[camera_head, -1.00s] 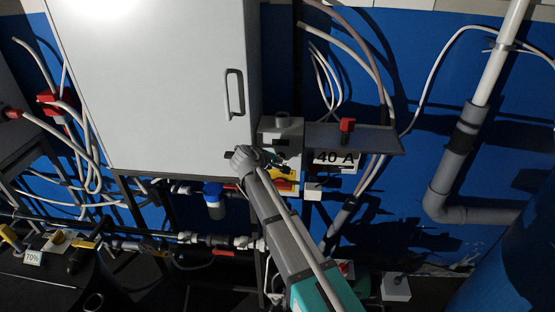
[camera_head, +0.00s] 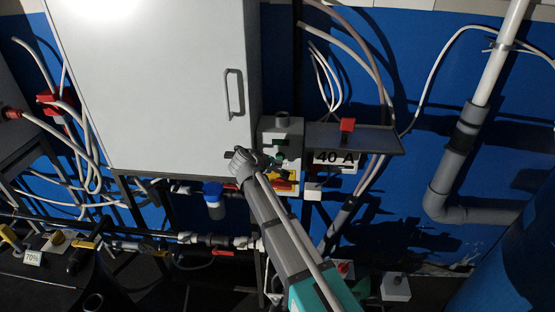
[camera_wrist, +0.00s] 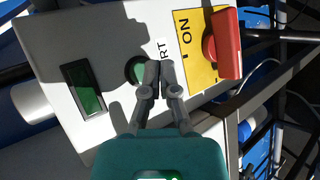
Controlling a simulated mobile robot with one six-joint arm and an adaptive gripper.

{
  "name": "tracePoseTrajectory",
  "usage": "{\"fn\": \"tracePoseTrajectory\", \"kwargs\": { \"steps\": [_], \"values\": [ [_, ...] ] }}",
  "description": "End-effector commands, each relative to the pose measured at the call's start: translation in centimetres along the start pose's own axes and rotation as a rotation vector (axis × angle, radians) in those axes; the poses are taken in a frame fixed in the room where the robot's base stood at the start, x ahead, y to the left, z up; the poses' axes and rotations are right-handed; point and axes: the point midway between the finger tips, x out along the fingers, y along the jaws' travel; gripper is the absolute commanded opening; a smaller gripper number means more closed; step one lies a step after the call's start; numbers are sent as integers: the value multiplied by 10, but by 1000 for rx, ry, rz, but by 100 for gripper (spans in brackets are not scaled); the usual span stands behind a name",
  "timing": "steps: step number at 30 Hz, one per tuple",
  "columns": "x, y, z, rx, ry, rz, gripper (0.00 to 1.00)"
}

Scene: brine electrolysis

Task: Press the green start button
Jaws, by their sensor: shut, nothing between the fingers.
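The green start button (camera_wrist: 135,70) is round and sits on the face of a pale control box (camera_wrist: 60,40) in the wrist view, beside a label of which "RT" shows. My gripper (camera_wrist: 160,76) has its two fingers together with nothing between them. The fingertips appear just right of the button and overlap its right edge. I cannot tell whether they touch the box face.
A dark green rectangular window (camera_wrist: 84,88) is left of the button. A red switch (camera_wrist: 226,42) on a yellow "ON" plate (camera_wrist: 188,30) sticks out to the right. The grey cabinet (camera_head: 150,80) stands left of the box. A shelf (camera_head: 375,139) with a red-topped part is to the right.

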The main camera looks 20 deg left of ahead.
Motion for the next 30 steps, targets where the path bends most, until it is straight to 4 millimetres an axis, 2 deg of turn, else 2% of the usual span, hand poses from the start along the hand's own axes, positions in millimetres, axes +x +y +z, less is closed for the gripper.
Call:
{"fn": "tracePoseTrajectory", "kwargs": {
  "steps": [11, 30],
  "values": [
    [-2, -2, 2, 0, 0, 0, 0],
    [-32, -23, 24, 0, 0, 0, 0]
  ]
}}
